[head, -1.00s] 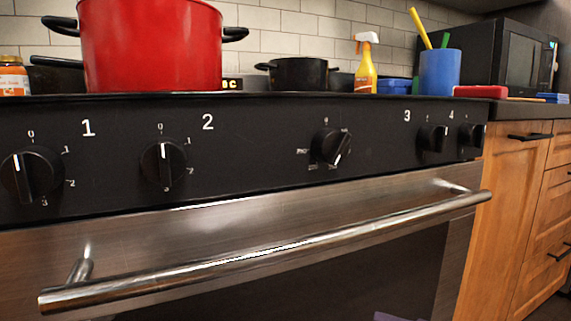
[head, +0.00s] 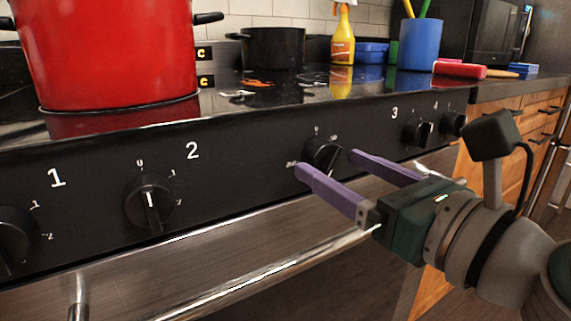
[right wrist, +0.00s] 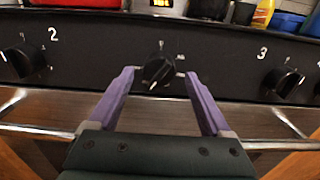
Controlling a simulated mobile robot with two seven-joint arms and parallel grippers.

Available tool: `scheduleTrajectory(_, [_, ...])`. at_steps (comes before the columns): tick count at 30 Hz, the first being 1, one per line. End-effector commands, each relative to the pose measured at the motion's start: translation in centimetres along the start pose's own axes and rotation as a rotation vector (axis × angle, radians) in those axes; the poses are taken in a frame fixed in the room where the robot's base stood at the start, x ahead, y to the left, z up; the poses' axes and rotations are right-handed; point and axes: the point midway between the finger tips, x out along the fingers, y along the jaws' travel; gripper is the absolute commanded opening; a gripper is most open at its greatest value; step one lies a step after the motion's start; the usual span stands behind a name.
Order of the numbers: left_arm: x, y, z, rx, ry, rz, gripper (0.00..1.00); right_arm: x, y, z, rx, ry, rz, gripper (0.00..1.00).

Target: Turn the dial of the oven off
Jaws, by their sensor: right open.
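The oven dial (head: 322,153) is a round black knob in the middle of the black control panel, with small white marks around it. It also shows in the right wrist view (right wrist: 159,71), with its white pointer line turned downward, slightly left. My right gripper (head: 325,160) is open. Its two purple fingers point at the panel, with the dial between and just beyond their tips. In the right wrist view the fingers (right wrist: 155,76) stand on either side of the dial, and I see no grip on it. My left gripper is not in view.
Other burner knobs sit on the panel (head: 245,160), left (head: 150,202) and right (head: 418,131). The oven handle (head: 250,270) runs below. A red pot (head: 110,50), a black pot (head: 273,48), a spray bottle (head: 342,35) and a blue cup (head: 420,45) stand above.

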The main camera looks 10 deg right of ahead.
Motion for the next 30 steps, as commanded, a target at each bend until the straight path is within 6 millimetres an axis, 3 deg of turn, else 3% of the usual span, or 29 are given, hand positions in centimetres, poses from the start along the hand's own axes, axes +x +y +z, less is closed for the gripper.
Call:
scheduleTrajectory(12, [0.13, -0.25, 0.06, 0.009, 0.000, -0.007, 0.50, 1.06, 0.05, 0.02, -0.001, 0.001, 0.001, 0.83])
scheduleTrajectory(30, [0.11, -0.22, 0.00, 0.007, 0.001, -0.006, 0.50, 1.02, 0.02, 0.01, -0.002, 0.001, 0.001, 0.15])
